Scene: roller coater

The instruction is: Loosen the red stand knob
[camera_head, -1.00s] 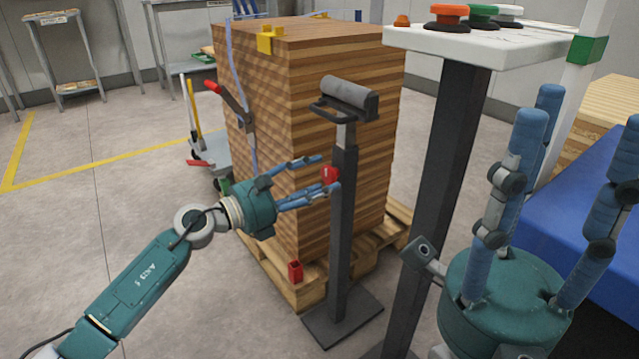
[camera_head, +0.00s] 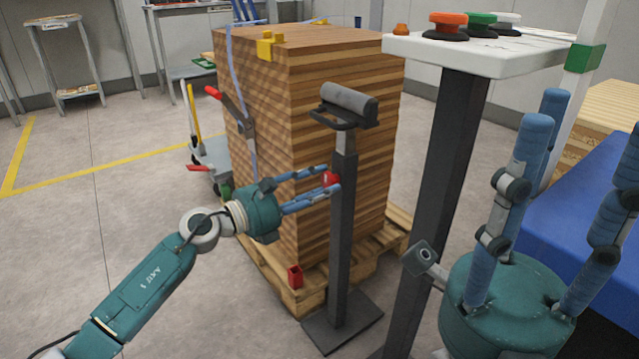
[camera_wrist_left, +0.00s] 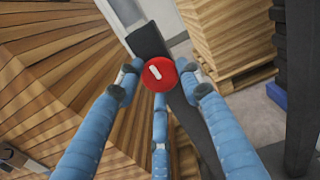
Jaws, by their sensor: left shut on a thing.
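The red stand knob (camera_head: 331,179) is on the dark post of the roller stand (camera_head: 343,222), below its grey roller (camera_head: 349,100). My left gripper (camera_head: 332,180) reaches in from the left with its blue fingers shut around the knob. In the left wrist view the round red knob (camera_wrist_left: 159,74), with a white mark on its face, sits between the fingertips of the left gripper (camera_wrist_left: 160,80). My right gripper (camera_head: 560,150) is at the right, its fingers pointing up and spread wide, with nothing between them.
A tall strapped stack of wooden boards (camera_head: 270,120) stands on a pallet (camera_head: 395,235) just behind the stand. A white button panel (camera_head: 480,50) on a dark post is right of the stand. A blue surface (camera_head: 585,200) lies at the right.

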